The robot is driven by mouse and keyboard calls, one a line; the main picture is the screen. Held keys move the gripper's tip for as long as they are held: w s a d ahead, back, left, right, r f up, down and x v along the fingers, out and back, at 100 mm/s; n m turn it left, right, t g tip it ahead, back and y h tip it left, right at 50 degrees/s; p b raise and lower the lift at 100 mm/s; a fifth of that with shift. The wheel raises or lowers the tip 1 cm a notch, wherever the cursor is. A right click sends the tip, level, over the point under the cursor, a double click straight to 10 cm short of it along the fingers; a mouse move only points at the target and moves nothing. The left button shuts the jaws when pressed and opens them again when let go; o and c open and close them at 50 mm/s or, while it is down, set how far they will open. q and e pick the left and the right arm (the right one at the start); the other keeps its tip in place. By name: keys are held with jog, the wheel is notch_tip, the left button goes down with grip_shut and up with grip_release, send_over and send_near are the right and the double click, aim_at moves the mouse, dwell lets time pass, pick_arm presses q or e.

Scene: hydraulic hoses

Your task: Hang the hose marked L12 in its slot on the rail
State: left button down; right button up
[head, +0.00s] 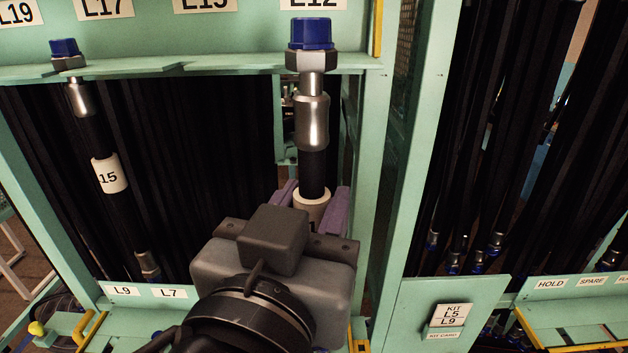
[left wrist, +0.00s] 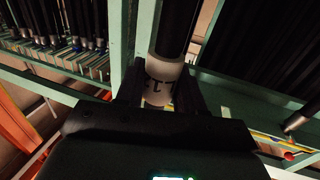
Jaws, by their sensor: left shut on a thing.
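The held hose (head: 311,122) stands nearly upright under the L12 label (head: 313,4), with a blue cap, a hex nut, a metal ferrule and a white sleeve. The sleeve also shows in the left wrist view (left wrist: 165,82), its marking only partly visible. My left gripper (head: 312,202) is shut on the hose at the sleeve, one purple finger on each side. The nut shows at the height of the green rail (head: 180,68), near its right end. The slot is hidden behind the hose, and I cannot tell whether the nut rests on the rail. My right gripper is not in view.
A hose marked 15 (head: 110,174) hangs tilted at the left of the rail. A green post (head: 376,180) stands close to the right of the held hose. More hoses (head: 500,150) hang at the right. A kit card (head: 452,318) is on the lower green panel.

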pick_arm(q)
jog(key=w, duration=1.1)
jog(key=shift+w+f+b, duration=0.25)
jog(key=shift+w+b, duration=0.15)
jog(key=shift+b, duration=0.05)
dwell(0.7)
dwell(0.6)
jog(key=c, duration=0.6)
grip_release()
jog(key=shift+f, duration=0.1)
jog(key=shift+d, duration=0.1)
